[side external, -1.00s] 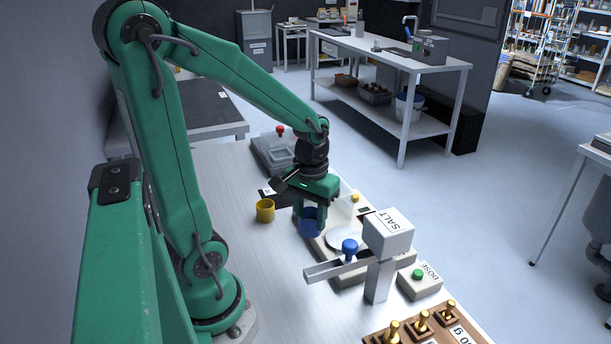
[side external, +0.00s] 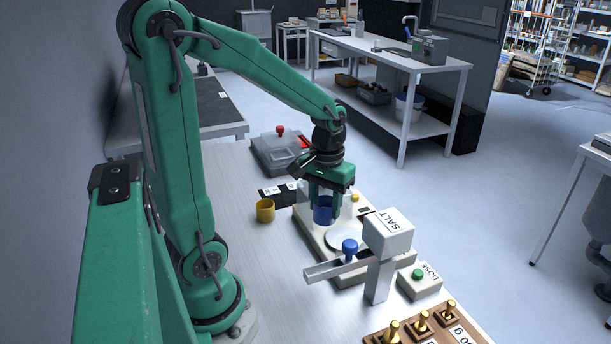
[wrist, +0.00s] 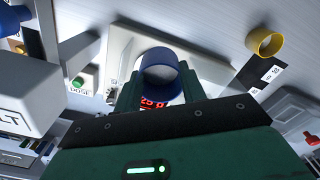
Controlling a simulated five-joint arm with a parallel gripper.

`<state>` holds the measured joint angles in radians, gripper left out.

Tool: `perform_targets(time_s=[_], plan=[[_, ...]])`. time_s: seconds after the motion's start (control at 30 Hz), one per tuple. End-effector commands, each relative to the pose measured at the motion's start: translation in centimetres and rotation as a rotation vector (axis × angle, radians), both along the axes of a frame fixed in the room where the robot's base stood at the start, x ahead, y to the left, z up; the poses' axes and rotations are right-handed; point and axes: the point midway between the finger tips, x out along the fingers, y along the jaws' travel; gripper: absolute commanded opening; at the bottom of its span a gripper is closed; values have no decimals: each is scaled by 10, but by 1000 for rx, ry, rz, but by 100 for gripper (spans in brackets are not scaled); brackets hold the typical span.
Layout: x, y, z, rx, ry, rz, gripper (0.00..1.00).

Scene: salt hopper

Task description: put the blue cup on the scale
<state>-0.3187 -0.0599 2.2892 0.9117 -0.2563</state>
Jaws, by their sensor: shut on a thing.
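My gripper (side external: 326,208) is shut on the blue cup (side external: 322,214), with a finger on either side of it. The cup is upright and over the back part of the beige scale (side external: 303,222). The round pale pan (side external: 343,238) shows just in front of the cup. I cannot tell how far the cup is above the scale. In the wrist view the blue cup (wrist: 162,82) is between my fingers and hides much of the scale (wrist: 122,42). Part of a red digital readout (wrist: 155,103) shows below the cup.
The salt hopper (side external: 388,235) with its blue-knobbed chute (side external: 325,269) stands close in front of the pan. A green dose button (side external: 418,274) and brass weights (side external: 422,320) are farther right. A yellow cup (side external: 265,211) stands to the left. A grey box with a red knob (side external: 280,131) is behind.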

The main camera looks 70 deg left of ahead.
Motion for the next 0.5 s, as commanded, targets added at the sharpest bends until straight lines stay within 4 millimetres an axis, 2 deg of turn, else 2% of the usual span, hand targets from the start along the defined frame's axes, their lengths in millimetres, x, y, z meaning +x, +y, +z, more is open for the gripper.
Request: perform_targets(time_s=[0.2, 0.33, 0.5], plan=[[36, 5, 14, 0, 0, -15, 18], [50, 6, 19, -1, 1, -20, 18], [59, 7, 22, 0, 0, -24, 18]])
